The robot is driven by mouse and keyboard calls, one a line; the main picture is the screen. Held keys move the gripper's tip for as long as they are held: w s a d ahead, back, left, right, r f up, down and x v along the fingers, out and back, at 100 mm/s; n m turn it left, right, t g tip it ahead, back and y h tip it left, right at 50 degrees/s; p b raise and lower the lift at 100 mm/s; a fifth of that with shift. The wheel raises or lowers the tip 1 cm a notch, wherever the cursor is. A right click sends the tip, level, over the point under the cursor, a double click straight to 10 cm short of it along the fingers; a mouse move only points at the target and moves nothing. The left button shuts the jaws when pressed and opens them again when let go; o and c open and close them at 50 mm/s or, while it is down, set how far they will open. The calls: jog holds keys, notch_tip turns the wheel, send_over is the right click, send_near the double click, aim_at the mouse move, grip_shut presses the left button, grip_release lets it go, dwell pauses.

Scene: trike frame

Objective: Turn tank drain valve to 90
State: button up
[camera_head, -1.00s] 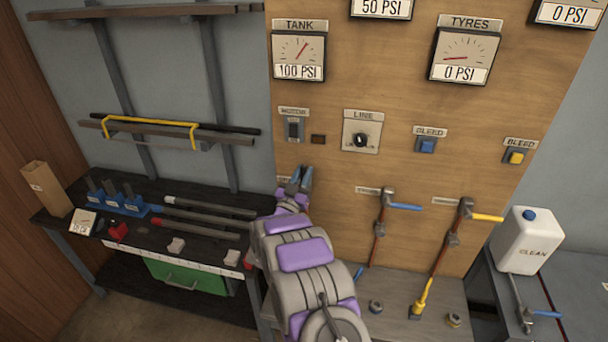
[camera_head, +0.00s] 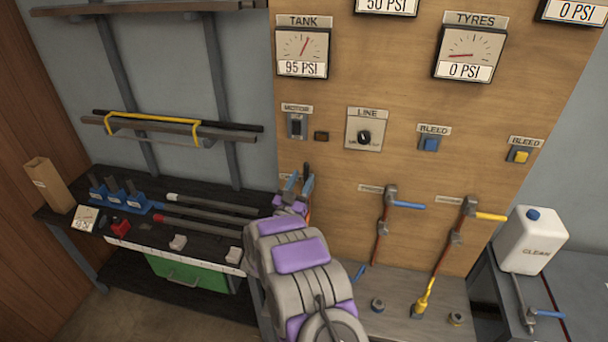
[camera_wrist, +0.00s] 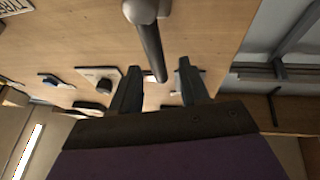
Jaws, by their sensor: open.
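The tank gauge (camera_head: 302,54) on the wooden panel reads 95 PSI. My gripper (camera_head: 298,186) is in front of the lower left of this panel and hides most of the valve there. In the wrist view a grey round valve body with a dark lever (camera_wrist: 150,45) points down toward my gripper (camera_wrist: 160,80). The lever's end lies between the two open fingers, with a gap visible on each side. I cannot tell whether a finger touches it. The valve's label is too hidden to read.
To the right, a blue-handled valve (camera_head: 404,205) and a yellow-handled valve (camera_head: 488,217) stick out from the panel. A black workbench (camera_head: 150,205) with rods stands left. A white jug (camera_head: 529,240) stands far right.

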jog(key=b+v, duration=0.1)
jog(key=v, duration=1.3)
jog(key=shift+a, duration=0.3)
jog(key=w+a+n+g+y+b, duration=0.1)
jog(key=w+a+g+y+b, duration=0.35)
jog(key=y, duration=0.45)
jog(key=s+n+g+y+b, duration=0.3)
jog(key=s+g+y, duration=0.2)
jog(key=s, duration=0.4)
jog(key=s+d+g+h+b, duration=0.1)
jog(key=s+d+g, duration=0.3)
jog(key=s, duration=0.9)
jog(key=s+d+f+n+g+h+b, duration=0.1)
jog(key=s+d+g, duration=0.3)
jog(key=s+d, duration=0.5)
jog(key=s+d+f+g+h+b, duration=0.1)
jog(key=s+d+g+b, duration=0.2)
jog(key=s, duration=1.6)
jog(key=d+g, duration=0.1)
jog(key=d, duration=0.2)
jog(key=shift+s+d+n, duration=0.15)
jog(key=shift+s+n, duration=0.05)
jog(key=shift+n, duration=0.1)
